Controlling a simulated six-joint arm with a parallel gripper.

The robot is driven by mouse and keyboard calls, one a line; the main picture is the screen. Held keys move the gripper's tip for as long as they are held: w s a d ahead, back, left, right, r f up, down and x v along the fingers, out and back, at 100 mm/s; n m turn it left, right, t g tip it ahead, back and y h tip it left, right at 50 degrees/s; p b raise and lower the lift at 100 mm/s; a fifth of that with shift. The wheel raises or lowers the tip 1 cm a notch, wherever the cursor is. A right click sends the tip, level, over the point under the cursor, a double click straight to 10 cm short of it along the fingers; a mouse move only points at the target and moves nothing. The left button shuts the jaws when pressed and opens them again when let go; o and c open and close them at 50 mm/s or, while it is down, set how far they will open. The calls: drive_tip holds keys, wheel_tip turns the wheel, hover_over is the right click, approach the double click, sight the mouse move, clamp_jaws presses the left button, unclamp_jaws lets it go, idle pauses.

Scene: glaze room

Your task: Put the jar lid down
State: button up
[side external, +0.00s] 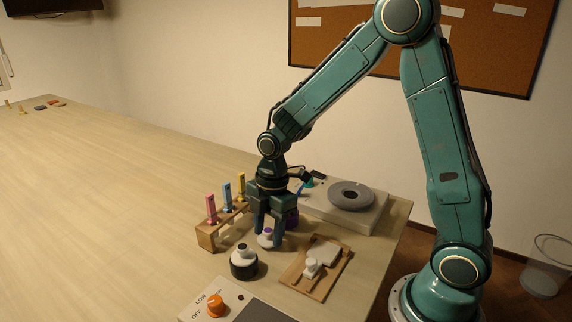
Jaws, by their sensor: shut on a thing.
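A dark round jar (244,270) with a white top and a dark knob stands just in front and to the left of the gripper.
A wooden rack (208,236) with pink, blue and yellow tools stands left. A wooden board (296,285) with white pieces lies right. Behind is a pale unit (366,217) with a grey disc (351,196). An orange knob (215,306) is at the front.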

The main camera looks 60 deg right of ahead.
drive_tip(key=shift+f, duration=0.2)
drive_tip(key=shift+f, duration=0.15)
drive_tip(key=o, duration=1)
drive_tip(key=shift+c, duration=0.2)
wheel_tip(320, 180, up, 12)
drive_tip(key=d, duration=0.1)
drive_tip(key=shift+s+d, duration=0.15)
drive_tip(key=shift+d, duration=0.05)
idle(0.4)
